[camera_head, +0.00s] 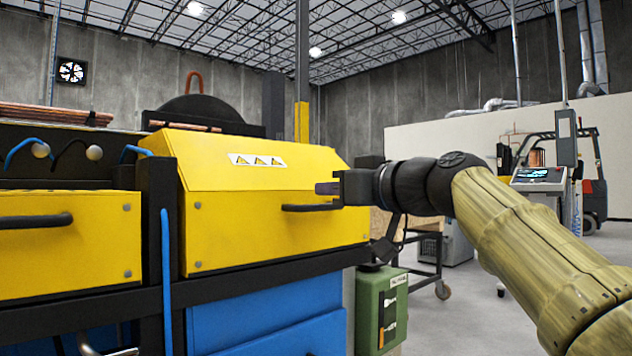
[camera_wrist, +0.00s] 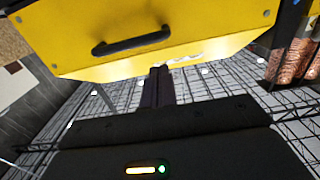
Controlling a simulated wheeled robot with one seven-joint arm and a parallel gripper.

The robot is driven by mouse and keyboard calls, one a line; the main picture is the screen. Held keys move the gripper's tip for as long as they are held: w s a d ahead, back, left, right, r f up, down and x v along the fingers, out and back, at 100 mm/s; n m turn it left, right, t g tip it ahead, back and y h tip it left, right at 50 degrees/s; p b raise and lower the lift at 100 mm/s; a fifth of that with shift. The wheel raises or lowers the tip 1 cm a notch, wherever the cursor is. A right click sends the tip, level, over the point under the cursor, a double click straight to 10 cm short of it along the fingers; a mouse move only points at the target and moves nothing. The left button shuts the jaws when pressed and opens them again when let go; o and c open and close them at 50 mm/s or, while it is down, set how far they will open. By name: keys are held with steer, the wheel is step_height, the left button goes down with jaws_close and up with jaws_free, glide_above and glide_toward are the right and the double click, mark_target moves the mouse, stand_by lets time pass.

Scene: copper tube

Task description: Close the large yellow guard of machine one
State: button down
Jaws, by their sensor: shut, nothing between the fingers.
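The large yellow guard (camera_head: 245,220) has a sloped top with a warning label of three triangles and a black bar handle (camera_head: 300,208) on its front. Its lower edge is down by the black frame rail. My gripper (camera_head: 325,188) is shut and empty, just above the handle's right end in the head view. In the wrist view, the shut fingers (camera_wrist: 158,82) point at the yellow guard (camera_wrist: 200,28), close to its edge, with the handle (camera_wrist: 130,41) beyond the tips. I cannot tell whether the fingertips touch the guard.
A smaller yellow panel (camera_head: 60,260) with its own black handle is at the left, past a black post (camera_head: 158,220). A green box (camera_head: 381,305) stands below my forearm. A control screen (camera_head: 540,175) and a forklift (camera_head: 590,175) are at the right. Floor there is partly free.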

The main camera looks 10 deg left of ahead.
steer(key=s+d+f+b, duration=0.1)
steer(key=s+d+f, duration=0.2)
steer(key=s+d, duration=0.2)
steer(key=shift+s+d, duration=0.3)
steer(key=shift+d, duration=0.9)
steer(key=shift+f, duration=0.1)
